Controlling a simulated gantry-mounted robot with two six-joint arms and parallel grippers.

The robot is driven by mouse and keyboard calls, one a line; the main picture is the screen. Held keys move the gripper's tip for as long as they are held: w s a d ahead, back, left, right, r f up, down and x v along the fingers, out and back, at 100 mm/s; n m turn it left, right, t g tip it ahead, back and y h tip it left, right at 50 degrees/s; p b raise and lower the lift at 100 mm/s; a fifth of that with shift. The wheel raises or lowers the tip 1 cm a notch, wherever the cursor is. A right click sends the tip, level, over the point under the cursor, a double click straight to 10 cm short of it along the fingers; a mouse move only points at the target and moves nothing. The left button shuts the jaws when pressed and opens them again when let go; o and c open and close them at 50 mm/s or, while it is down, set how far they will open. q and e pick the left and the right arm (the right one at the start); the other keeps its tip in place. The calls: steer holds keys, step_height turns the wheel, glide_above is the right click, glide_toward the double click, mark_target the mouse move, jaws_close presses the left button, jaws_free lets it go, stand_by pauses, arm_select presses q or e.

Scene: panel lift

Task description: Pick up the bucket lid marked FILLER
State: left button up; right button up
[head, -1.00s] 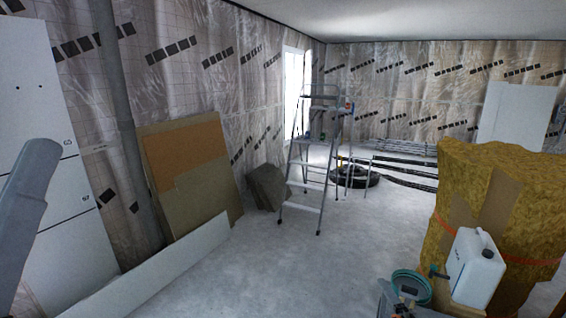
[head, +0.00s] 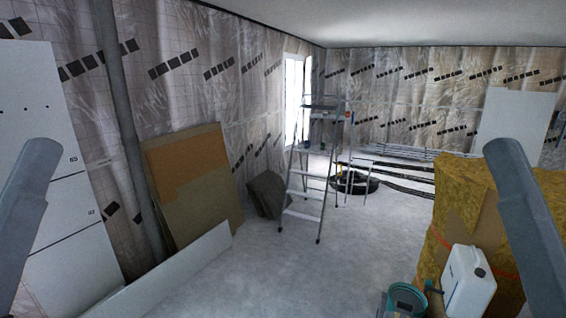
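I cannot make out a lid marked FILLER in the head view. A teal, round, bucket-like container (head: 406,297) stands at the bottom right, partly cut off by the lower edge. No lettering on it is readable. Grey-blue links of my left and right arms show at the two sides of the picture. Neither gripper is in view.
A white canister (head: 468,282) stands in front of yellow insulation (head: 455,205) at the right. A stepladder (head: 308,190) stands mid-room, with a black coil (head: 365,186) behind it. Boards (head: 195,195) lean on the left wall. The middle floor (head: 310,275) is clear.

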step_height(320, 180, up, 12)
steer(key=p, duration=0.9)
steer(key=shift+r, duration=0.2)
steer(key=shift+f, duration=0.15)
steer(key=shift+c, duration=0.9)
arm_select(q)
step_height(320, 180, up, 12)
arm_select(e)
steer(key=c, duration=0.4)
